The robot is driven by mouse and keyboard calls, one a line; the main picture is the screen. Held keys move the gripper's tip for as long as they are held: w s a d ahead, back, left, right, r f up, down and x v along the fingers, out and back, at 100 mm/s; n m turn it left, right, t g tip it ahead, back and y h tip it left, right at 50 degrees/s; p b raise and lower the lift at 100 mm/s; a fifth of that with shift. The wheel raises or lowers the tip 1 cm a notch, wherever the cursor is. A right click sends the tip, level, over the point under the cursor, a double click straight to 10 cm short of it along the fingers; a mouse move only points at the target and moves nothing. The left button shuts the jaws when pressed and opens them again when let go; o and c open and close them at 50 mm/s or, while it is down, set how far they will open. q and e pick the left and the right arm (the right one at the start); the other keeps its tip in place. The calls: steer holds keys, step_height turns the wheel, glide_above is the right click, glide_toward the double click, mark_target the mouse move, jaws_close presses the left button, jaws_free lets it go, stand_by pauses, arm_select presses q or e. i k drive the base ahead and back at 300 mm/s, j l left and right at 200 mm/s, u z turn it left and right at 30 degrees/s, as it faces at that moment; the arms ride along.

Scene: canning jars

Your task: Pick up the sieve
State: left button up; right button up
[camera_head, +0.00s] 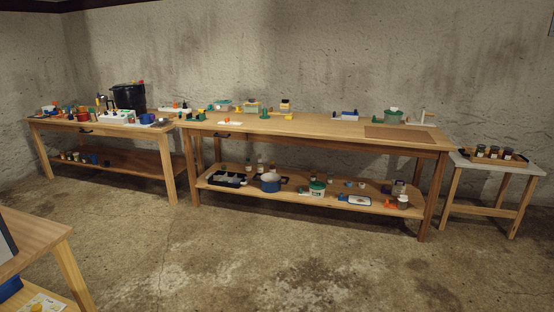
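I cannot make out the sieve for sure, as the objects are small and far off. Many small items stand on the long wooden workbench (320,127) and on the wooden table (70,124) to its left. A green container (393,115) stands near the right end of the workbench top, and a blue pot (270,182) is on its lower shelf. Neither of my grippers is in view.
A small pale-topped table (482,162) with jars in a tray stands at the right. A brown mat (401,133) lies on the workbench. A wooden table corner (35,238) juts in at the lower left. The concrete floor (260,260) in front is clear.

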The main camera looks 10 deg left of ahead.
mark_target(160, 119)
steer(key=i+j+u, duration=0.4)
steer(key=i, duration=0.4)
steer(key=i+u, duration=0.4)
steer(key=i, duration=0.35)
steer(key=i+l+u, duration=0.2)
steer(key=i+u, duration=0.15)
steer(key=i, duration=0.45)
steer(key=i+u, duration=0.1)
steer(key=i, duration=0.45)
steer(key=i+j+u, duration=0.1)
steer(key=i, duration=0.5)
steer(key=i+u, duration=0.15)
steer(key=i, duration=0.45)
steer(key=i+l+u, duration=0.1)
steer(key=i, duration=0.45)
steer(key=i+l+u, duration=0.1)
steer(key=i, duration=0.45)
steer(key=i+l+u, duration=0.1)
steer(key=i, duration=0.5)
steer(key=i+z, duration=0.1)
steer(key=i, duration=0.5)
steer(key=i+j+z, duration=0.15)
steer(key=i, duration=0.4)
steer(key=i+z, duration=0.1)
steer(key=i, duration=0.5)
